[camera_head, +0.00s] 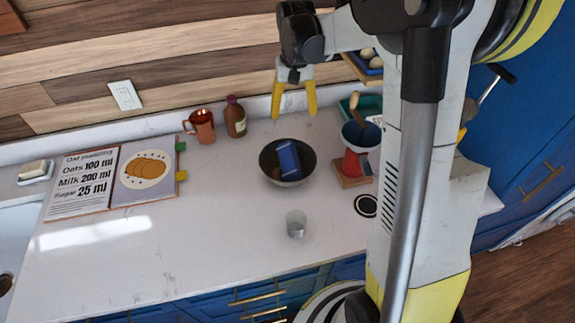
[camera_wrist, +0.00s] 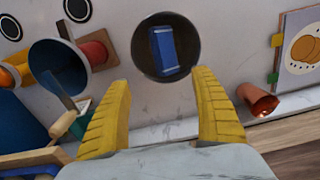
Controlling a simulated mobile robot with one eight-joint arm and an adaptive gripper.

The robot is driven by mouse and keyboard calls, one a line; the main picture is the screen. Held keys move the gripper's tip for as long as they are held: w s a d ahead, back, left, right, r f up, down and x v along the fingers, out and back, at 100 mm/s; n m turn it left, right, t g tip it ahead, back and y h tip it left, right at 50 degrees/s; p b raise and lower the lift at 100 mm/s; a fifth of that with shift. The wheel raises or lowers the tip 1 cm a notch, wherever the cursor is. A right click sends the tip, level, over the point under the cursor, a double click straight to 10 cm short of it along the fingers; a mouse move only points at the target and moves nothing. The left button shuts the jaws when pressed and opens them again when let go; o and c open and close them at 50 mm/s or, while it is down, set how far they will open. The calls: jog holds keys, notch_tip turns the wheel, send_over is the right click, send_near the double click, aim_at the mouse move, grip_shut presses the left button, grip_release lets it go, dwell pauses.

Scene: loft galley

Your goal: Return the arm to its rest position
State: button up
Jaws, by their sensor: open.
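My gripper (camera_head: 295,100) is open and empty, with two yellow fingers spread apart. It hangs above the back of the white counter, near the wall, and is not touching anything that I can see. In the wrist view the yellow fingers (camera_wrist: 163,110) frame a dark bowl (camera_wrist: 140,62). The bowl (camera_head: 267,170) stands on the counter below and in front of my gripper, with a blue block-like object (camera_head: 289,160) lying inside it. The blue object also shows in the wrist view (camera_wrist: 164,49).
A copper mug (camera_head: 202,127) and brown bottle (camera_head: 236,118) stand left of my gripper. A clear glass (camera_head: 296,224) stands in front. A recipe book (camera_head: 84,183) lies left. The front-left counter is clear.

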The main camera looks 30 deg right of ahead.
jog(key=s+a+f+n+t+b, duration=0.1)
jog(key=s+a+f+t+b, duration=0.1)
jog(key=s+b, duration=0.3)
jog(key=s+a+f+n+t+b, duration=0.1)
jog(key=s+a+f+b, duration=0.3)
jog(key=s, duration=0.4)
jog(key=s+a+f+n+t+b, duration=0.1)
jog(key=s+a+f+t+b, duration=0.2)
jog(key=s+b, duration=0.4)
jog(key=shift+s+a+t, duration=0.35)
jog(key=shift+a+t, duration=0.25)
jog(key=shift+a, duration=0.65)
